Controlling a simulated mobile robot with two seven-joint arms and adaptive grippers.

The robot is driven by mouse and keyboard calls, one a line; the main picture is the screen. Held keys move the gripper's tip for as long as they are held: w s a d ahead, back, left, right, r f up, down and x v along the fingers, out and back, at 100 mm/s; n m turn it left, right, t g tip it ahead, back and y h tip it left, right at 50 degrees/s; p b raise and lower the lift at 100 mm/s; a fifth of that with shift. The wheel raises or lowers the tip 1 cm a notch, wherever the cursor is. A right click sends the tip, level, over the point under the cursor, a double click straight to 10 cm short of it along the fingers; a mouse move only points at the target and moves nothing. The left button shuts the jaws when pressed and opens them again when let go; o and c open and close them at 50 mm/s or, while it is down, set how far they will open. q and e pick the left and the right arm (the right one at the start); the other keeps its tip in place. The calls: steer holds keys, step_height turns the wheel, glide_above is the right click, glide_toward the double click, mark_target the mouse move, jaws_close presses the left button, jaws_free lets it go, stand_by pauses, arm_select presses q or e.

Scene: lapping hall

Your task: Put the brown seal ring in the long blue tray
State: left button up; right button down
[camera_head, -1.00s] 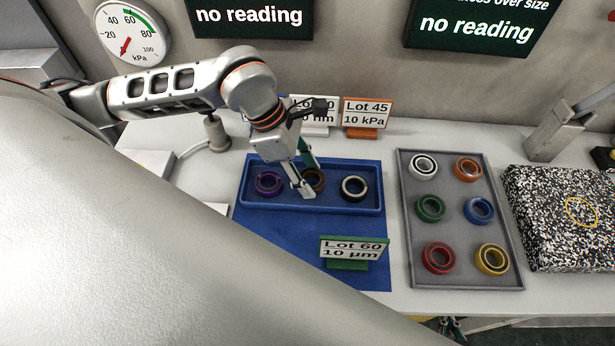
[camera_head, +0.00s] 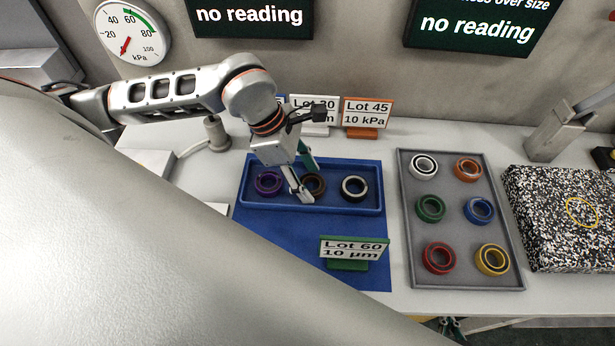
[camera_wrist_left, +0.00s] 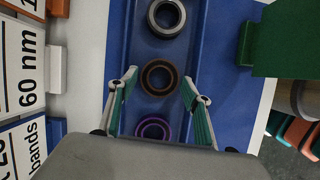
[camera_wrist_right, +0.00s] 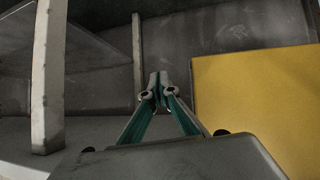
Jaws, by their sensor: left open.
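The brown seal ring (camera_head: 321,182) lies in the long blue tray (camera_head: 345,206), between a purple ring (camera_head: 258,184) and a black-and-white ring (camera_head: 364,188). My left gripper (camera_head: 306,180) is open over the tray, with its fingers on opposite sides of the brown ring. In the left wrist view the brown ring (camera_wrist_left: 146,78) sits between the open fingertips (camera_wrist_left: 160,78), with a gap on each side. A finger partly hides it in the head view. My right gripper (camera_wrist_right: 158,88) is shut and empty, away from the tray.
A grey tray (camera_head: 450,222) with several coloured rings stands to the right, beside a speckled block (camera_head: 560,215). A Lot 60 sign (camera_head: 351,250) stands on the blue mat (camera_head: 275,240) in front of the blue tray. More lot signs (camera_head: 367,112) stand behind it.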

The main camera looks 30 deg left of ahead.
arm_select(q)
steer(key=v, duration=1.1)
steer(key=shift+r, duration=0.3)
steer(key=shift+s+a+f, duration=0.1)
steer(key=shift+s, duration=0.05)
